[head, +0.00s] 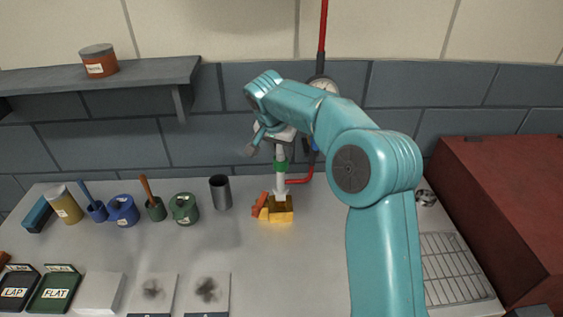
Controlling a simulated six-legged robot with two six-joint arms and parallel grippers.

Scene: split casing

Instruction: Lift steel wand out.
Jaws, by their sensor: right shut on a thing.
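The pale steel wand (280,188), with a green band around it, stands upright at the centre of the head view. Its lower end is at a yellow holder (281,215) on the bench; I cannot tell whether it is inside or just above it. My right gripper (270,140) is at the top of the wand and shut on it. The arm hides part of the grip and the wand's upper end. My left gripper is not in view.
A red pipe (299,181) and a gauge (323,84) are close behind the wand. An orange piece (260,205) touches the holder's left side. A steel cup (220,192) and several pots stand left. A red box (510,200) is at right.

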